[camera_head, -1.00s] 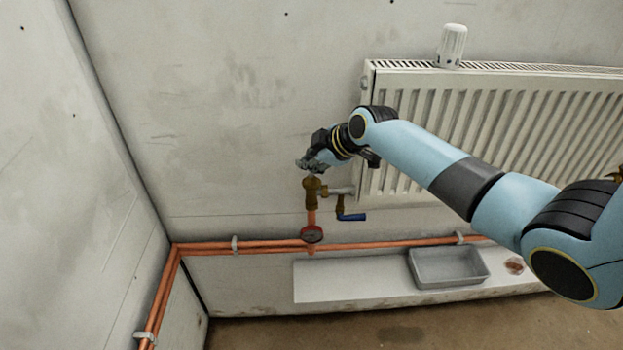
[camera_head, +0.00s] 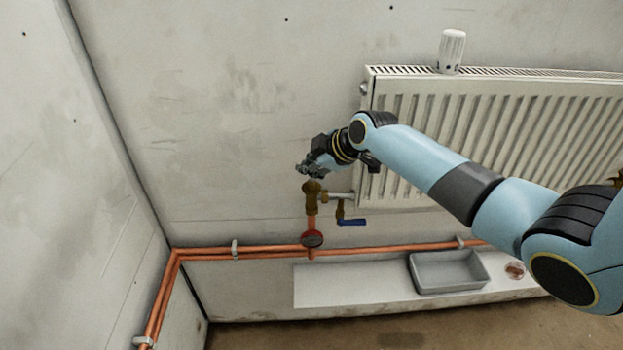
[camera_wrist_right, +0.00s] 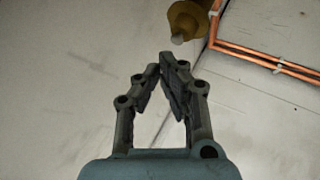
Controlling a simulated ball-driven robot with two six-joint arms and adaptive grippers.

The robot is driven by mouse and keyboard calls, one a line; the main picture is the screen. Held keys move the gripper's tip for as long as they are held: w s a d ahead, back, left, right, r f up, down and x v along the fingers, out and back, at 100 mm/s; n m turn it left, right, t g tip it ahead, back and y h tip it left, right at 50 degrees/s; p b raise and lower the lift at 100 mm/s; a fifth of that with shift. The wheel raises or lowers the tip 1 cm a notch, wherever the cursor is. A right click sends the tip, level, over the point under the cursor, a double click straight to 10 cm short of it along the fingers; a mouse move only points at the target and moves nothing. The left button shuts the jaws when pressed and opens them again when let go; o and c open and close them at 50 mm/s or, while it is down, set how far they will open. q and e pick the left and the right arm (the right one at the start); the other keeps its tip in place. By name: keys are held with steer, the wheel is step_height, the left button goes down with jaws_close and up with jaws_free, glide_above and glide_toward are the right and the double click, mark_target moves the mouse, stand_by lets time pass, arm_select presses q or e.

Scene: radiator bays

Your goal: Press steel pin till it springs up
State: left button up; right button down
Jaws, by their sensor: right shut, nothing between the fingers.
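The brass valve body (camera_head: 312,198) stands on the copper riser at the left end of the radiator. In the right wrist view the brass valve (camera_wrist_right: 190,18) is at the top, with a small grey steel pin (camera_wrist_right: 178,39) sticking out of its end. My right gripper (camera_head: 303,171) is just above the valve; the pin is hidden in the head view. In the right wrist view the gripper (camera_wrist_right: 161,62) is shut and empty, its fingertips close together. The tips look apart from the pin, which lies a little beyond them. My left gripper is not in view.
A white radiator (camera_head: 500,135) carries a white thermostatic head (camera_head: 452,51) on top. A grey tray (camera_head: 448,272) lies on the white ledge (camera_head: 345,287). Copper pipes (camera_head: 205,251) run along the wall.

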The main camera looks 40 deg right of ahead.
steer(key=shift+f+b, duration=0.4)
steer(key=shift+f, duration=0.05)
steer(key=shift+f+b, duration=0.45)
steer(key=shift+f, duration=0.1)
stand_by(0.8)
steer(key=shift+r, duration=0.15)
steer(key=shift+r+p, duration=0.8)
step_height(320, 180, up, 5)
steer(key=p, duration=0.4)
stand_by(1.1)
